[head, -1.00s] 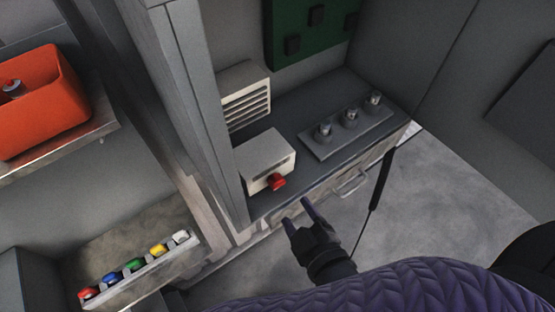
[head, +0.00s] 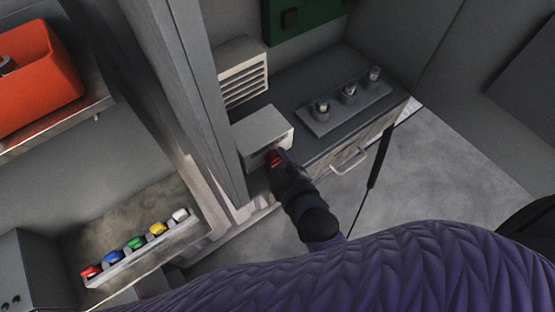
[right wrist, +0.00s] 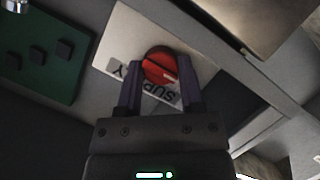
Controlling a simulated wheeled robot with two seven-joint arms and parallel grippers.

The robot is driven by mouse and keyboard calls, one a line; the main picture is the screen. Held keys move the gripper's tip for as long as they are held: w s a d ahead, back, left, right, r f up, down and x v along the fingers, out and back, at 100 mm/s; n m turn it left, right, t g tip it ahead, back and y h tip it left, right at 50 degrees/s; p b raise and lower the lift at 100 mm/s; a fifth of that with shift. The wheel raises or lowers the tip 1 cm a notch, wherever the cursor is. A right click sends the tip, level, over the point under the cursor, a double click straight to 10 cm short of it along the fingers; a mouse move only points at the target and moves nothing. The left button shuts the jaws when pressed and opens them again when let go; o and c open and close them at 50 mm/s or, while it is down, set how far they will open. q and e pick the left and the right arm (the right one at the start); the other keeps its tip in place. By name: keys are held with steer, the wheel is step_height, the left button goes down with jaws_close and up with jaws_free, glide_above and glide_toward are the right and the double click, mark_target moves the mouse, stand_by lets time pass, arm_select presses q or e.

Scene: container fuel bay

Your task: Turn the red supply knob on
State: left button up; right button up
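The red supply knob (head: 274,157) sits on the front of a pale box (head: 262,135) on the grey counter. My right gripper (head: 280,160) is at the knob and partly hides it in the head view. In the right wrist view, the round red knob (right wrist: 159,66) has a ridge across it and a small white mark. My right gripper's two fingers (right wrist: 161,84) are apart, one on each side of the knob; I cannot tell whether they touch it. An upside-down SUPPLY label (right wrist: 150,88) is partly hidden by the fingers. My left gripper is not in view.
A vented box (head: 243,72) stands behind the pale box. A plate with three metal fittings (head: 345,108) lies to its right. A grey post (head: 190,90) rises close on the left. Coloured buttons (head: 136,243) and an orange bin (head: 40,70) are further left.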

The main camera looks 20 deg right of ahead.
jaws_close()
